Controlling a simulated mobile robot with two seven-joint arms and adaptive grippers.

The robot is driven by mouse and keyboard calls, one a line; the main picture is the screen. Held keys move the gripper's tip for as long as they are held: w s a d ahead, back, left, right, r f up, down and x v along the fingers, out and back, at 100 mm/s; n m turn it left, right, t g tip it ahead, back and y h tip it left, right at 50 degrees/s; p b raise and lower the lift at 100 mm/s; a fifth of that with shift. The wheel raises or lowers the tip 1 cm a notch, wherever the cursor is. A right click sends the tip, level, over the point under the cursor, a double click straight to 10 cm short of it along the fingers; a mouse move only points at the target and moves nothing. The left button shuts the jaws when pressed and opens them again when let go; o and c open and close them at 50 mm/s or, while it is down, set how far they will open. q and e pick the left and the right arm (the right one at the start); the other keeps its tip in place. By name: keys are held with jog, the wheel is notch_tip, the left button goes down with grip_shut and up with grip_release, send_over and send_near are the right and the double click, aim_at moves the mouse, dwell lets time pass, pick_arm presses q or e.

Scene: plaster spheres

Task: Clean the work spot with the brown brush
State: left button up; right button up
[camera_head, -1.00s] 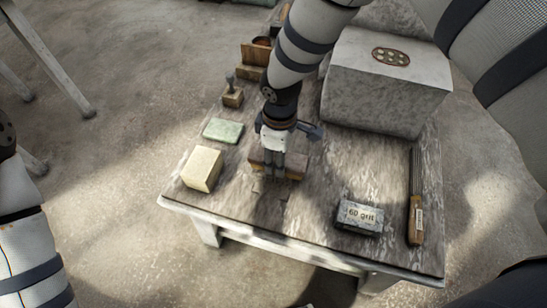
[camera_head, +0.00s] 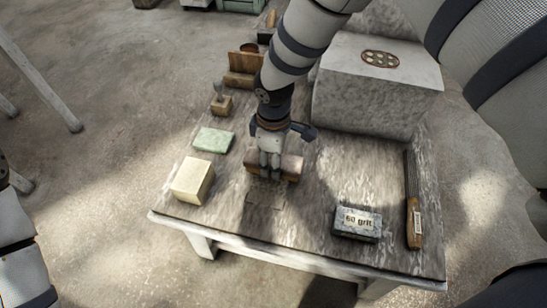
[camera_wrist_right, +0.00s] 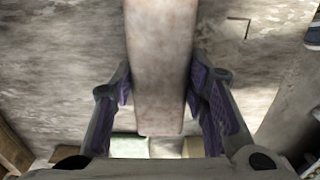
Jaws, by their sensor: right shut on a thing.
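The brown brush (camera_head: 290,168) is a wooden block on or just above the weathered table. My right gripper (camera_head: 270,172) is shut on it from above and hides part of it. In the right wrist view the brush (camera_wrist_right: 160,60) runs lengthwise between the two fingers (camera_wrist_right: 160,90). The work spot seems to be the faint outlined patch (camera_head: 264,200) on the table, just in front of the brush; a corner outline also shows in the wrist view. Whether the bristles touch the wood is hidden. My left gripper is out of view; only its arm shows at the left edge.
On the table (camera_head: 310,215) stand a cream block (camera_head: 193,180), a green pad (camera_head: 213,139), a small stamp-like tool (camera_head: 221,102), a wooden holder (camera_head: 243,72), a "60 grit" block (camera_head: 357,222), a rasp (camera_head: 413,205) and a large stone block (camera_head: 370,100). The front middle is clear.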

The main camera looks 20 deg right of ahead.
jog(key=shift+f, duration=0.5)
jog(key=shift+r, duration=0.1)
